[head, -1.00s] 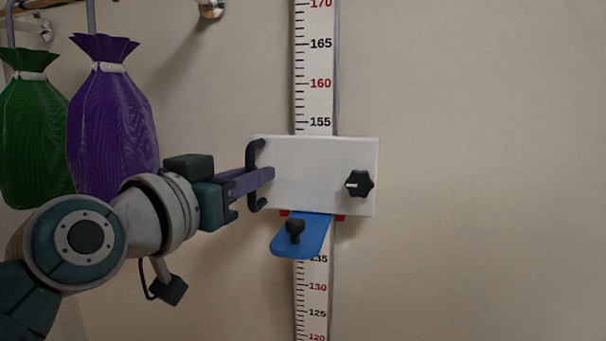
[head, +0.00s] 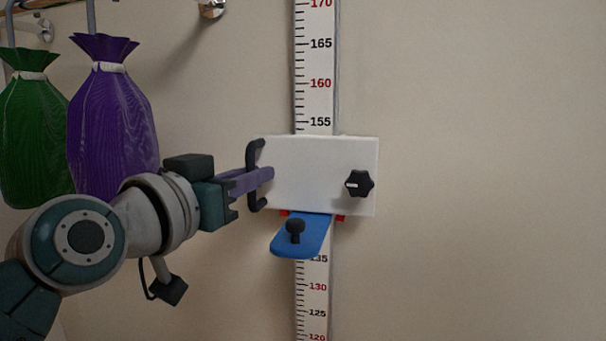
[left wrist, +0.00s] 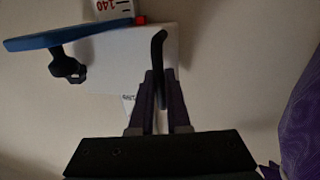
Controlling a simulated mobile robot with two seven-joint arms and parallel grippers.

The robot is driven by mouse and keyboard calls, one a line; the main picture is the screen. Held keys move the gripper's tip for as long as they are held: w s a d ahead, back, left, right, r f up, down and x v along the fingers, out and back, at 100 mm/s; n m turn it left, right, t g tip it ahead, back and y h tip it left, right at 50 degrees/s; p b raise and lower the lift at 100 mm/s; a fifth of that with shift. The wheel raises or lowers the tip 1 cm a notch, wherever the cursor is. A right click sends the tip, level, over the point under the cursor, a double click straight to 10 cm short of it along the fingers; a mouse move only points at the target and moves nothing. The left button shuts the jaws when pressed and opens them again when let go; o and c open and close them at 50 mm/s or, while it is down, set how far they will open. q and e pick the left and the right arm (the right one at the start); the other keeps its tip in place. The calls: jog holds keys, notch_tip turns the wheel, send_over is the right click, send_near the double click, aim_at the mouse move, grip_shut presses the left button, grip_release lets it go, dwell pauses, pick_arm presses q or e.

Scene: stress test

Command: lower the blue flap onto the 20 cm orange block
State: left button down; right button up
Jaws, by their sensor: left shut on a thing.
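The blue flap (head: 312,240) juts out from the bottom of a white slider plate (head: 310,172) on the wall ruler, near the 140 mark. A black knob (head: 295,228) sits on the flap. My left gripper (head: 268,175) is shut on the black handle (head: 252,192) at the plate's left side. In the left wrist view the purple fingers (left wrist: 158,90) close around the handle (left wrist: 158,60), and the flap (left wrist: 70,36) shows at upper left. The orange block is not in view. My right gripper is not in view.
The ruler (head: 314,60) runs vertically up the wall. A black star knob (head: 359,184) is on the plate's right side. A purple bag (head: 110,125) and a green bag (head: 32,135) hang at the left, close to my left arm. The wall at right is bare.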

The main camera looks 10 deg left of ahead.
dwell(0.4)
pick_arm(q)
notch_tip(320, 180, down, 22)
jog(key=b, duration=1.8)
jog(key=shift+f, duration=0.15)
jog(key=c, duration=0.9)
grip_release()
jog(key=shift+b+v, duration=0.5)
jog(key=shift+v, duration=4.5)
jog(key=shift+w, duration=0.1)
